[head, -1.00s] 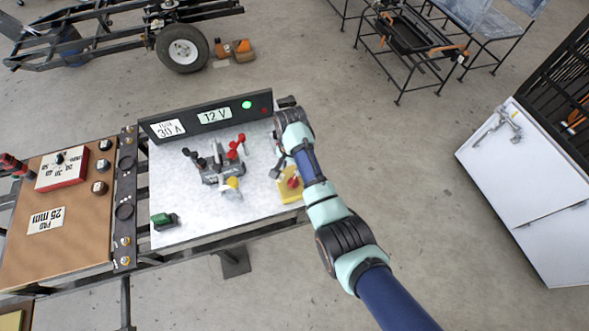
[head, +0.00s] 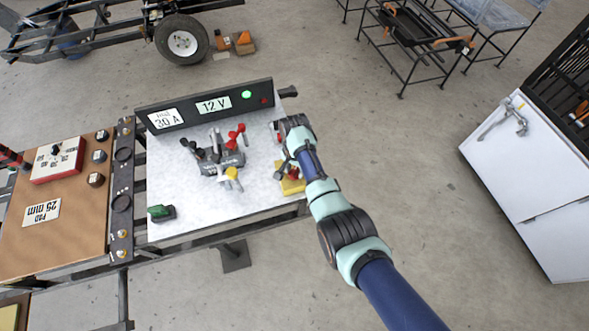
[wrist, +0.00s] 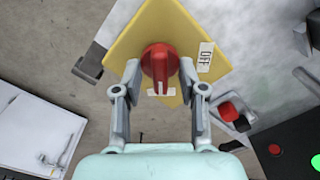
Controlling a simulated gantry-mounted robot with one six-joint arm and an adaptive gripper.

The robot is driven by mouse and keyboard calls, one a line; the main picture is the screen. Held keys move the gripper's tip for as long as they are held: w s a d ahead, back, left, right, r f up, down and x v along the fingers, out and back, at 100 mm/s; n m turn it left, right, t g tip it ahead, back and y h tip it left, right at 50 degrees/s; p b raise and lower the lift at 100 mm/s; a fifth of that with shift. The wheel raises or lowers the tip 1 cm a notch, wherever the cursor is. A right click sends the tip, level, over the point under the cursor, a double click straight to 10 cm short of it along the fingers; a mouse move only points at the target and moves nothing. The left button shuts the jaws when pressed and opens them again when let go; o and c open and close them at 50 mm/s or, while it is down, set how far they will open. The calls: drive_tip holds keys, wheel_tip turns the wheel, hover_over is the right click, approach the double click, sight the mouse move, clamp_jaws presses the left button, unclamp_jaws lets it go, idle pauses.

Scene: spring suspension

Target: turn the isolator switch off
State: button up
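The isolator switch is a red knob (wrist: 160,62) on a yellow plate (wrist: 150,22). In the wrist view a white OFF label (wrist: 206,57) sits to the right of the knob. A pale mark on the knob points down the picture toward my gripper. My gripper (wrist: 160,72) is open, with one finger on each side of the knob and visible gaps between. I cannot tell how far the fingertips are above the plate. In the head view the yellow plate (head: 291,187) is at the right end of the bench, partly hidden by my arm.
The pale bench top (head: 190,205) also carries a clamp-like device with red and black handles (head: 222,155) and a green-topped part (head: 160,212). A dark panel reading 12 V and 30 A (head: 185,113) stands along the back edge. The bench front centre is clear.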

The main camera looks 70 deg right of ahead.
clamp_jaws()
drive_tip(key=n+p, duration=0.1)
drive_tip(key=n, duration=0.2)
drive_tip(key=shift+r+p, duration=0.1)
drive_tip(key=shift+p, duration=0.2)
drive_tip(key=n+p, duration=0.1)
drive_tip(key=n, duration=0.4)
drive_tip(key=shift+n, duration=0.3)
drive_tip(key=n, duration=0.4)
drive_tip(key=shift+n+p, duration=0.3)
drive_tip(key=shift+p, duration=0.1)
drive_tip(key=n, duration=0.4)
drive_tip(key=shift+n, duration=0.3)
